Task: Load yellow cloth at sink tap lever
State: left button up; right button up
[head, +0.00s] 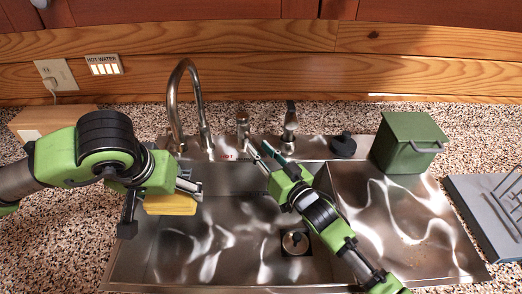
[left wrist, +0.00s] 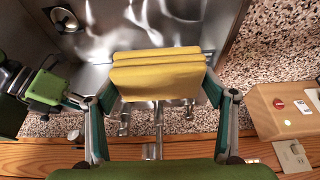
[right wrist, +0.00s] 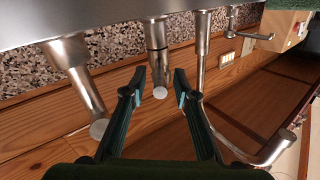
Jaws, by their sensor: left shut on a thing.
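The yellow cloth (head: 170,205) is a folded block over the left part of the sink. My left gripper (head: 186,190) is shut on it; in the left wrist view the cloth (left wrist: 157,78) spans between the two fingers. A short metal tap lever (head: 243,124) stands at the sink's back edge, right of the gooseneck tap (head: 171,100). My right gripper (head: 262,152) is open, just in front of this lever. In the right wrist view a metal post (right wrist: 156,45) with a rounded end shows between the spread fingertips (right wrist: 158,85); I cannot tell whether they touch it.
A second metal fixture (head: 290,122) and a black knob (head: 343,146) stand along the back rim. A green box (head: 408,143) sits at the sink's right back corner. A grey rack (head: 490,205) lies further right. The steel sink's (head: 225,235) front middle is open, with a drain (head: 295,242).

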jog(key=shift+c, duration=0.3)
grip_shut()
pick_arm(q)
notch_tip(320, 180, up, 5)
jog(key=p, duration=0.4)
jog(key=shift+f+p, duration=0.2)
jog(key=shift+p, duration=0.1)
pick_arm(e)
jog(key=shift+r+g, duration=0.4)
jog(key=shift+r, duration=0.45)
pick_arm(q)
jog(key=shift+r, duration=0.2)
pick_arm(e)
jog(key=shift+h, duration=0.3)
jog(key=shift+f, duration=0.25)
